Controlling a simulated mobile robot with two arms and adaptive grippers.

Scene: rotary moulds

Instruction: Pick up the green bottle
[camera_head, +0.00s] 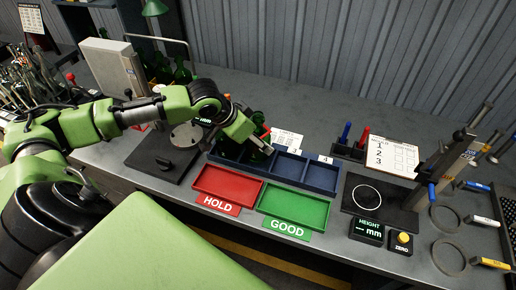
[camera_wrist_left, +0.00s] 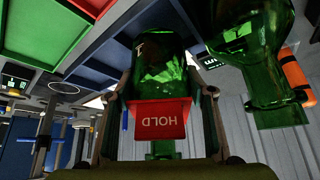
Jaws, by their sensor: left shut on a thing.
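My left gripper (camera_head: 262,140) is at the left end of the blue divided tray (camera_head: 322,180), over the dark green bottles there. In the wrist view my left gripper (camera_wrist_left: 159,122) has one finger on each side of a green glass bottle (camera_wrist_left: 160,68) and is shut on it. A red tag (camera_wrist_left: 160,119) reading HOLD upside down sits between the fingers and hides part of the bottle. A second green bottle (camera_wrist_left: 245,45) stands close beside, to the right in the wrist view. The head view does not show clearly whether the held bottle touches the tray. My right gripper is not in view.
A red HOLD tray (camera_head: 228,184) and a green GOOD tray (camera_head: 296,207) lie in front of the blue tray. A height gauge (camera_head: 450,165) stands at the right. More green bottles (camera_head: 183,72) stand behind my arm. The blue tray's right compartments look empty.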

